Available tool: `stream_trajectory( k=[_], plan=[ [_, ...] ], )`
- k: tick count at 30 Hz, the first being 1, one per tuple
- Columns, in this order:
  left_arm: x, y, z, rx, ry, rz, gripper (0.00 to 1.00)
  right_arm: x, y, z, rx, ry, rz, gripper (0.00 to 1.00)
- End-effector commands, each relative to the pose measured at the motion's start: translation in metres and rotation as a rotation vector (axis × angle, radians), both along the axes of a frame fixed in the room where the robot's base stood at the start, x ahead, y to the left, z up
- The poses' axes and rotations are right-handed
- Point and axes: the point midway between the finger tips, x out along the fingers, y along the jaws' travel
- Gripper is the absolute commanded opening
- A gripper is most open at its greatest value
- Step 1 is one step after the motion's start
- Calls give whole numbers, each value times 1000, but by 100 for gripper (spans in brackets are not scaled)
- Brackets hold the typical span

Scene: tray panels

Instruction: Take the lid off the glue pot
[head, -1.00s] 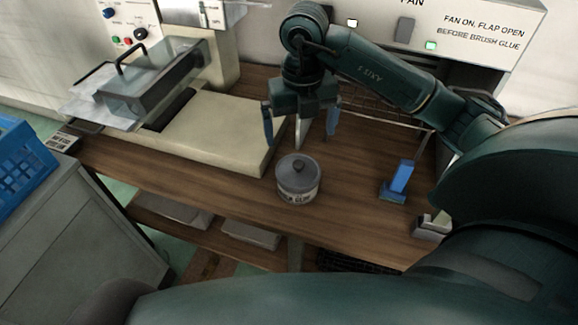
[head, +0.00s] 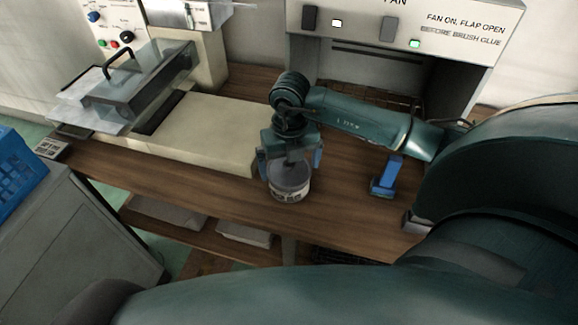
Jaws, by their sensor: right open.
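The glue pot (head: 289,192) stands upright on the wooden bench, a pale labelled jar. Its grey lid (head: 287,178) is on top, its knob hidden behind my gripper. My right gripper (head: 290,173) is right above the pot, pointing down, with its blue-tipped fingers apart on either side of the lid. I cannot tell whether the fingers touch the lid. My left gripper is not in view.
A cream machine bed (head: 205,130) with a clear-sided guard (head: 140,75) lies left of the pot. A blue upright tool (head: 388,175) stands to the right. A fan hood (head: 400,55) is behind. Bare bench (head: 340,205) lies right of the pot.

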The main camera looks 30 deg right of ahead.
Motion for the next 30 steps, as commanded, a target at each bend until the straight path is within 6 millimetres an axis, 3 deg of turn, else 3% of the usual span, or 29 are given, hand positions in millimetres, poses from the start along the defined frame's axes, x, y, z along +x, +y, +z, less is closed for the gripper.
stream_trajectory(
  k=[3, 13, 20, 23, 30],
  plan=[
    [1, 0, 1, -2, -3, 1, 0, 0, 0, 0, 0, 0, 0, 100],
    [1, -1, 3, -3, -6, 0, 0, 0, 0, 1, 0, 0, 0, 73],
    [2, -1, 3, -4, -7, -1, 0, 0, 0, 2, 1, -1, 0, 73],
    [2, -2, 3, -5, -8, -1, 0, 1, 0, 11, 1, -2, 1, 73],
    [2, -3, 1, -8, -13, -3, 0, 1, 0, 57, 0, -7, 2, 73]
  ],
)
